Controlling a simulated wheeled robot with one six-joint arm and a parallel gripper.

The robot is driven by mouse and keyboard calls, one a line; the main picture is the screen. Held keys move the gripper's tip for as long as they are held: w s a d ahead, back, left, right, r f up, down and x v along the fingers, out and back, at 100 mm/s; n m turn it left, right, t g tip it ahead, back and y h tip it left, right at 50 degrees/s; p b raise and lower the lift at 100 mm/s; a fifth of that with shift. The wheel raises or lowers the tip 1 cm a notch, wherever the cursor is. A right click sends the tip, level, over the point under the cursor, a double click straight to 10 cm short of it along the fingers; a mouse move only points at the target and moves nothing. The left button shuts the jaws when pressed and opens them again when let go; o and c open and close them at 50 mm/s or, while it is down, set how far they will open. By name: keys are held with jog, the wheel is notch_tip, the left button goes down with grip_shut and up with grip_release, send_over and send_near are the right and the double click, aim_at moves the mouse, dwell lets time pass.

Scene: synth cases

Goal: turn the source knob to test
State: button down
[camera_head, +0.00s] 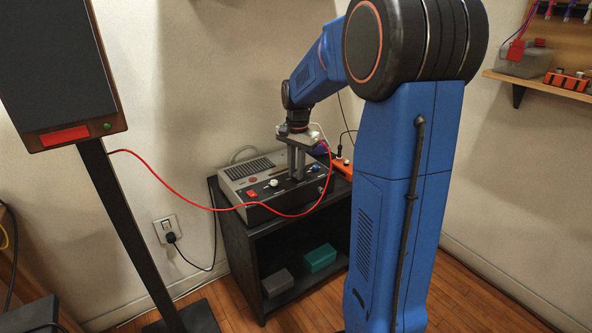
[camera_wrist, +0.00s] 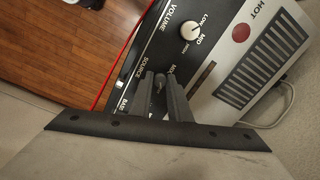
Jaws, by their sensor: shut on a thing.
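The grey unit with a dark control panel (camera_head: 262,207) stands on top of a black cabinet. My gripper (camera_head: 297,175) reaches straight down to this panel, and in the wrist view its two fingers (camera_wrist: 159,88) are shut on a small dark knob (camera_wrist: 160,79). The word SOURCE is printed beside that knob. The labels around it are partly covered by the fingers; I read parts like MIX and RAD. I see no TEST mark, and the knob's pointer is hidden. A white volume knob (camera_wrist: 190,31) with LOW, MID and HIGH marks sits apart from the fingers.
A red cable (camera_head: 185,203) hangs from the dark screen on a post (camera_head: 55,60) and crosses the unit's front. A red switch (camera_head: 251,192) is on the panel. The black cabinet (camera_head: 262,243) holds a grey box (camera_head: 277,283) and a teal box (camera_head: 320,258).

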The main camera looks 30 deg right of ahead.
jog(key=shift+m, duration=0.5)
jog(key=c, duration=1.7)
grip_release()
jog(key=shift+o, duration=0.2)
jog(key=shift+r, duration=0.15)
notch_tip(320, 180, up, 17)
jog(key=shift+s, duration=0.25)
jog(key=shift+d, duration=0.1)
jog(key=s+a+f+n+t, duration=0.1)
jog(key=s+a+f+n, duration=0.3)
jog(key=s, duration=0.6)
jog(key=s+a+f+n+t, duration=0.2)
jog(key=s+a+f+n, duration=0.3)
jog(key=s, duration=0.5)
jog(key=s+a+f+n+t, duration=0.1)
jog(key=s+a+f+n, duration=0.3)
jog(key=s+a, duration=0.3)
jog(key=s+n, duration=0.1)
jog(key=s, duration=0.2)
jog(key=shift+f, duration=0.3)
